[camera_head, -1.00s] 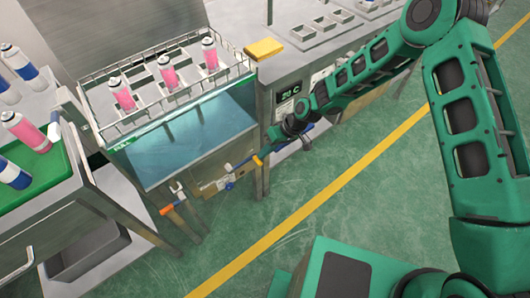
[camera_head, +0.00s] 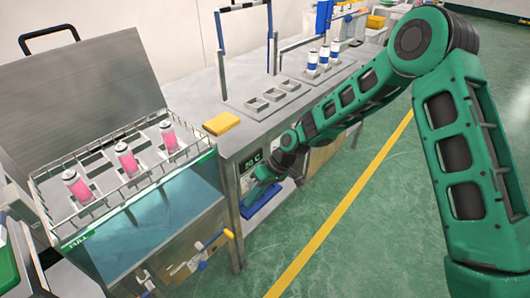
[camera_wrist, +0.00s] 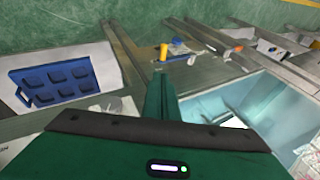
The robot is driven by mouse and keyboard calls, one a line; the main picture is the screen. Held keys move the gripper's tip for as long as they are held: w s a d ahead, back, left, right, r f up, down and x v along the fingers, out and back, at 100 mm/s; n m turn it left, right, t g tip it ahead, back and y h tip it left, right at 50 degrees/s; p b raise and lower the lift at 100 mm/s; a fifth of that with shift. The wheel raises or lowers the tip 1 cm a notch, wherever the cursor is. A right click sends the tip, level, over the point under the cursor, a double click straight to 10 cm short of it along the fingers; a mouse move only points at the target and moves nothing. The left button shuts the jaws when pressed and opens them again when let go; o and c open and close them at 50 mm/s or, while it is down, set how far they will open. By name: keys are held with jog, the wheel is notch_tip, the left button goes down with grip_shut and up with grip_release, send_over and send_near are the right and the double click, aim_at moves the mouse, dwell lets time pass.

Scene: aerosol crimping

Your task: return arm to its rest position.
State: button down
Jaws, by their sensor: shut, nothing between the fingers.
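My green arm reaches in from the right of the head view, bent at the elbow, toward the front of the steel bench (camera_head: 290,112). My gripper (camera_head: 258,188) points down in front of the bench's display panel, above a blue tray (camera_head: 262,203). It is small there and partly hidden by my wrist. In the wrist view my gripper (camera_wrist: 160,78) shows as one narrow green bar, its fingers together and empty. The blue tray with dark square pockets (camera_wrist: 55,82) lies left of it.
A water tank (camera_head: 150,215) with a wire rack holding three pink cans (camera_head: 126,158) stands left. A yellow block (camera_head: 221,123) lies on the bench edge. White-and-blue cans (camera_head: 323,57) stand farther back. An orange-handled tool (camera_wrist: 163,52) hangs nearby. Green floor is clear at right.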

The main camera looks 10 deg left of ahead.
jog(key=d+r+m+t+h, duration=0.1)
jog(key=d+r+m+h, duration=0.1)
jog(key=d+r, duration=0.65)
jog(key=w+d+r+m+t+h, duration=0.1)
jog(key=d+r+m, duration=0.15)
jog(key=d, duration=1.15)
jog(key=d+r+m+t+h, duration=0.15)
jog(key=d+r, duration=0.45)
jog(key=d, duration=0.6)
jog(key=s+d+r+m+h, duration=0.2)
jog(key=s+d+r+m, duration=0.45)
jog(key=s+d, duration=0.65)
jog(key=s+d+r+m, duration=0.1)
jog(key=s+d+m, duration=0.1)
jog(key=s, duration=0.5)
jog(key=s+d+r+m, duration=0.2)
jog(key=s+d, duration=0.2)
jog(key=s, duration=0.3)
jog(key=shift+d+r+g+y, duration=0.2)
jog(key=shift+d+g+y, duration=0.1)
jog(key=shift+g+y, duration=0.15)
